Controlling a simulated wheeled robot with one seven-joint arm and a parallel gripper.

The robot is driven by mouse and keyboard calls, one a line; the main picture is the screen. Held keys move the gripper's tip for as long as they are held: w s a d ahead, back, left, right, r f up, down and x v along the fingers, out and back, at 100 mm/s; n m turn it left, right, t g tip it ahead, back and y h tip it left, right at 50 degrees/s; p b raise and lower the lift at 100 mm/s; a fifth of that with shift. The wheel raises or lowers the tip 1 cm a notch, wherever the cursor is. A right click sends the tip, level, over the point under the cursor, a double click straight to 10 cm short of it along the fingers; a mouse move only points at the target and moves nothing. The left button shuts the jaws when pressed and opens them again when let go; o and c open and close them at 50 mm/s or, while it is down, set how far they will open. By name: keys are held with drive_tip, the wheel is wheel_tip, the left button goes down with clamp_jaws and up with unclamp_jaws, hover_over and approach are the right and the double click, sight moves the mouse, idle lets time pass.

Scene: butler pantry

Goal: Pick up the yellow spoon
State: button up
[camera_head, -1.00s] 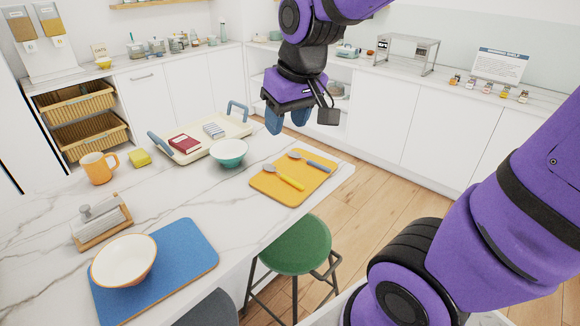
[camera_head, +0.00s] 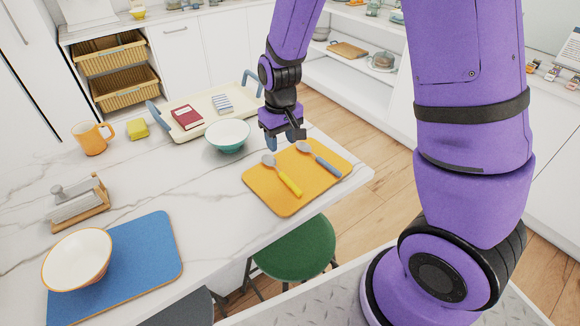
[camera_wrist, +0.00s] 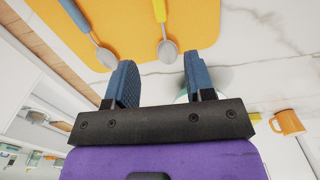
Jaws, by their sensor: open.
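The yellow spoon (camera_head: 287,179) lies on the orange mat (camera_head: 278,202), its metal bowl towards the back and its yellow handle towards the front. A spoon with a grey-blue handle (camera_head: 324,164) lies beside it on the right. My gripper (camera_head: 280,140) is above the far edge of the mat, near the spoon bowls, open and empty. In the wrist view, my gripper's two blue fingers (camera_wrist: 158,78) stand apart. The yellow spoon's bowl (camera_wrist: 168,50) shows between and beyond the fingertips, and the grey-blue spoon (camera_wrist: 104,55) is beside the left finger. The yellow spoon's handle is partly cut off there.
A teal bowl (camera_head: 227,137) stands just left of the mat. Behind it is a cream tray (camera_head: 196,131) with a red book (camera_head: 187,117). An orange mug (camera_head: 91,138), a yellow sponge (camera_head: 138,129) and a blue mat (camera_head: 150,254) with a white bowl (camera_head: 76,260) are further left.

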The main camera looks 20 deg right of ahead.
hover_over(282, 173)
wheel_tip(282, 173, down, 6)
drive_tip(key=shift+w+d+r, duration=0.1)
drive_tip(key=shift+d, duration=0.05)
drive_tip(key=shift+f, duration=2.65)
clamp_jaws()
